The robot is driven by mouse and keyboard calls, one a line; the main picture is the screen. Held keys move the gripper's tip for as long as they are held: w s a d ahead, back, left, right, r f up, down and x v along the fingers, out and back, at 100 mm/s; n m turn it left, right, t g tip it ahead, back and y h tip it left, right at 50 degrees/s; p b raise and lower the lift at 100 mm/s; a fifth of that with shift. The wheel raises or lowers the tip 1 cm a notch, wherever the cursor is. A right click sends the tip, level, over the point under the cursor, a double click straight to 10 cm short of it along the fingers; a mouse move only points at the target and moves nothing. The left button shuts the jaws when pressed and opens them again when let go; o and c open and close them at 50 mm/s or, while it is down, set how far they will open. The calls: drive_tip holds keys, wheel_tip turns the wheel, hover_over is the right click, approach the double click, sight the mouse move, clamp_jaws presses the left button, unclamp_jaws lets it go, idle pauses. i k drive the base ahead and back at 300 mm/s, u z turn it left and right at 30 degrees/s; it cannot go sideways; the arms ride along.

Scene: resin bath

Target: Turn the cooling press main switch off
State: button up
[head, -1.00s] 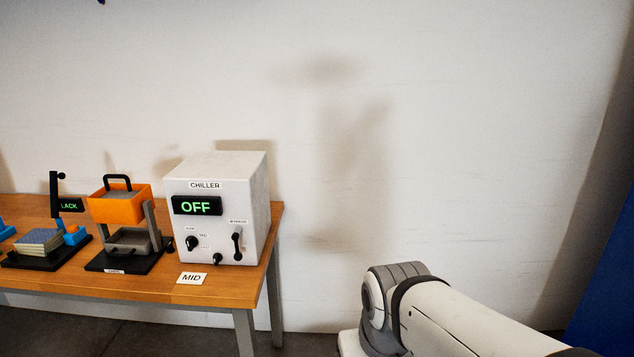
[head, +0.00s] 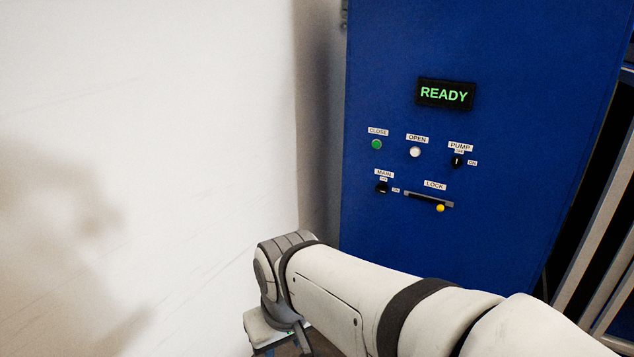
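A tall blue cabinet (head: 400,60) with a control panel fills the right of the head view. Its main switch (head: 382,188), a small black knob under a MAIN label, sits at the lower left of the panel, with small position labels above it and to its right. I cannot clearly tell which position the knob points to. The display (head: 445,94) reads READY in green. My arm reaches in from the lower right, below the panel and apart from it.
The panel also bears a green CLOSE button (head: 376,144), a white OPEN button (head: 415,152), a black PUMP knob (head: 456,161) and a yellow-tipped LOCK lever (head: 440,208). A white wall (head: 150,100) stands at left. Metal framing (head: 595,250) stands at right.

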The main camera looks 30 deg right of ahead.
sight(382, 188)
drive_tip(key=z, duration=0.45)
drive_tip(key=i, duration=0.85)
drive_tip(key=z, duration=0.25)
drive_tip(key=k, duration=0.85)
drive_tip(key=z, duration=0.2)
drive_tip(key=i, duration=0.85)
drive_tip(key=u, duration=0.05)
